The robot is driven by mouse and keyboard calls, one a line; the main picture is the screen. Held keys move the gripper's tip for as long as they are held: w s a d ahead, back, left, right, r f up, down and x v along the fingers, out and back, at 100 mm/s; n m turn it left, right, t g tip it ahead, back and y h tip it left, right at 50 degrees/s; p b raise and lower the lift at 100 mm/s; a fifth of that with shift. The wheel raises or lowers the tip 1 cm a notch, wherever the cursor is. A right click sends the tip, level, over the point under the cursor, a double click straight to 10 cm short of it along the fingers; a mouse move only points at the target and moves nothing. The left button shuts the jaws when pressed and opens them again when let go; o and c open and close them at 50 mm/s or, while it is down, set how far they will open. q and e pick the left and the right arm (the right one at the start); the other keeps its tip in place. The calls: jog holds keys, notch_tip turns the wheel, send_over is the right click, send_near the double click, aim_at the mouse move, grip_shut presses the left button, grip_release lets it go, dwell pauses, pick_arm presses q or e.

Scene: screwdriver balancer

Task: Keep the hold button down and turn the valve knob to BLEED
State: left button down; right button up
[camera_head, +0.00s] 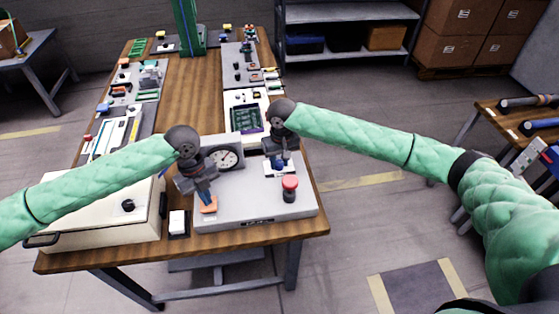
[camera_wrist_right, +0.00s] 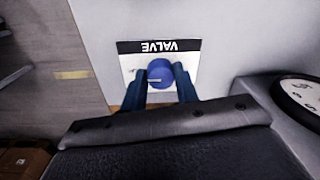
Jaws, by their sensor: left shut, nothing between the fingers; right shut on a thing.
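The grey control box (camera_head: 250,207) stands at the near end of the wooden bench. A blue valve knob (camera_wrist_right: 160,73) sits below a VALVE label, which appears upside down in the right wrist view. My right gripper (camera_wrist_right: 159,88) is shut on the knob, one finger on each side. A pale line on the knob points left in that view; the BLEED marking is not readable. In the head view my right gripper (camera_head: 279,162) hides most of the knob. My left gripper (camera_head: 207,199) is shut and empty, its tips at an orange button (camera_head: 209,206); whether it is pressed cannot be told.
A round dial gauge (camera_head: 224,158) stands at the box's back. A red mushroom button (camera_head: 290,184) rises at its right front. A white block (camera_head: 178,222) and a cream case (camera_head: 95,215) are at the left.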

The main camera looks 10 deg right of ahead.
aim_at(279, 161)
jog(key=shift+n, duration=0.3)
jog(key=n, duration=0.3)
jog(key=shift+w+n, duration=0.1)
jog(key=shift+n, duration=0.3)
jog(key=n, duration=0.4)
jog(key=shift+n, duration=0.3)
jog(key=n, duration=0.4)
jog(key=shift+w+h, duration=0.1)
jog(key=shift+h, duration=0.2)
jog(key=n, duration=0.4)
jog(key=shift+n, duration=0.3)
jog(key=o, duration=1)
jog(key=shift+r, duration=0.1)
jog(key=r, duration=1.1)
jog(key=shift+w+r, duration=0.3)
jog(key=shift+r, duration=0.1)
